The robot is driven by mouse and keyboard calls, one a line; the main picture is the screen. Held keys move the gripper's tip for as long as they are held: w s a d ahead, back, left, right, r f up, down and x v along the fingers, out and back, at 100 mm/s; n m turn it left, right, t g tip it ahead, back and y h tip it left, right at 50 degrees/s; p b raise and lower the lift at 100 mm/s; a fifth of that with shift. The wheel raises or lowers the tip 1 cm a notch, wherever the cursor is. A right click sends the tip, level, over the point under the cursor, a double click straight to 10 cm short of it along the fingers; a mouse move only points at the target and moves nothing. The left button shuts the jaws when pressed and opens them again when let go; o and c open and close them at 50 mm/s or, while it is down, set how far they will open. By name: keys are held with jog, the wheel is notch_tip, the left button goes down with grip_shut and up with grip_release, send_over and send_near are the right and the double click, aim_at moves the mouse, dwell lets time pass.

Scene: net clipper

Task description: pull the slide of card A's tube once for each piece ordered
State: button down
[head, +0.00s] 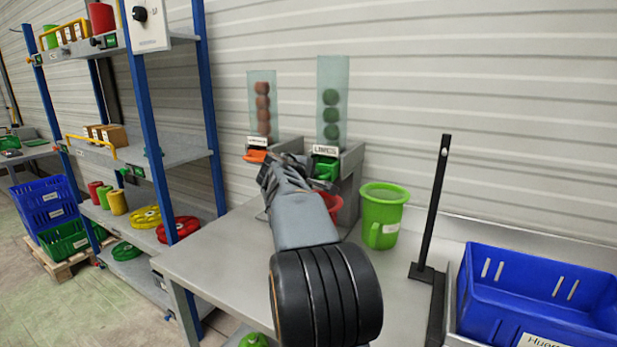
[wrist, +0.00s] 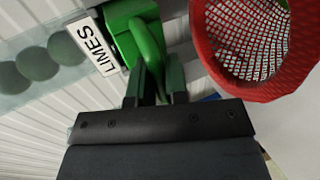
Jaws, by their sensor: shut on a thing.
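My gripper (wrist: 157,85) is shut on the green slide's handle (wrist: 147,45) under the tube labelled LIMES. The green slide also shows in the head view (head: 326,170), partly behind my arm. The lime tube (head: 333,75) is clear and holds a column of several green balls. To its left, another clear tube (head: 262,80) holds several reddish-brown balls over an orange slide (head: 256,156). A red net (wrist: 240,40) hangs beside the gripper in the wrist view; part of it shows in the head view (head: 334,208). No card marked A is legible.
A green bucket (head: 381,225) stands right of the tubes on the grey table (head: 215,250). A black upright post (head: 432,215) and a blue crate (head: 535,290) are farther right. Shelves (head: 180,150) with spools and boxes stand at left.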

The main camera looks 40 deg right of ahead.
jog(key=shift+w+d+r+p, duration=0.1)
jog(key=shift+w+d+p, duration=0.2)
jog(key=shift+d, duration=0.45)
jog(key=shift+w+d+r+p, duration=0.1)
jog(key=shift+w+d+p, duration=0.1)
jog(key=shift+d+p, duration=0.35)
jog(key=shift+w+d+r+p, duration=0.1)
jog(key=shift+w+d+p, duration=0.15)
jog(key=shift+d, duration=0.65)
jog(key=shift+f, duration=0.1)
jog(key=c, duration=1.3)
grip_release()
jog(key=shift+a, duration=0.2)
jog(key=shift+o, duration=1.1)
jog(key=shift+d+f, duration=0.1)
jog(key=shift+d, duration=0.05)
